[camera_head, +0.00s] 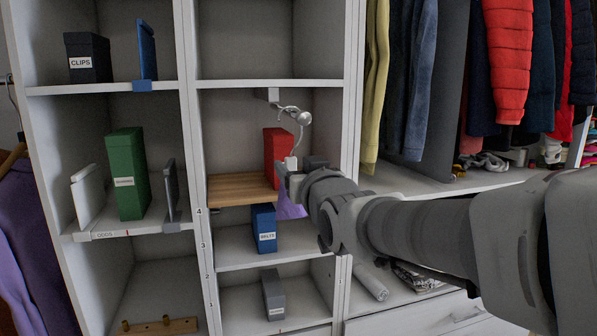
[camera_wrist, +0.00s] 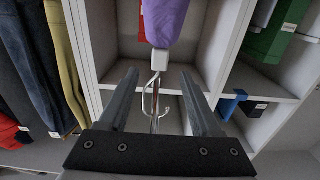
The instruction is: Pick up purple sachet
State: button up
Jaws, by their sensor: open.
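The purple sachet (camera_head: 291,208) shows in the head view just below my gripper (camera_head: 287,172), partly hidden by it. In the wrist view the sachet (camera_wrist: 167,22) is at the top centre, with a white piece (camera_wrist: 159,59) at its end. A shiny metal hook (camera_wrist: 157,98) joins that white piece and runs between the fingers of my gripper (camera_wrist: 158,75). The fingers are apart, with visible space on both sides of the hook. In the head view the curved hook (camera_head: 303,117) hangs from a bracket under a shelf.
A wooden board (camera_head: 238,189) and a red box (camera_head: 276,150) are in the same cubby. A blue box (camera_head: 264,228) stands below, and a green box (camera_head: 126,173) to the left. Hanging clothes (camera_head: 407,80) fill the right. Cubby walls stand close on both sides.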

aim_at(292, 163)
jog(key=shift+f+p+x, duration=0.2)
jog(key=shift+p+x, duration=0.15)
jog(key=shift+x, duration=2.4)
grip_shut()
